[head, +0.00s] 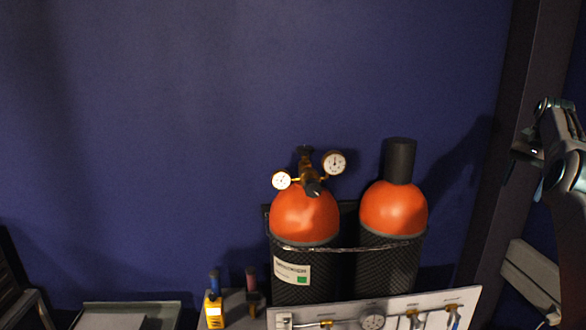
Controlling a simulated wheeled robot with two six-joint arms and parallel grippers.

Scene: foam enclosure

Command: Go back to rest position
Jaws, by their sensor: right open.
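My right gripper (530,152) is at the right edge of the head view, raised in front of the dark post. It is open, and I see nothing between its fingers. It is well to the right of the gas cylinders and touches nothing that I can see. Part of my right arm runs down the right edge below it. My left gripper is not in view.
Two orange-topped cylinders (303,214) (393,208) stand against the blue wall (150,120); the left one carries a gauged regulator (310,172). A white valve panel (345,318), a yellow device (214,311) and a tray (160,312) are along the bottom. A dark post (505,200) rises at right.

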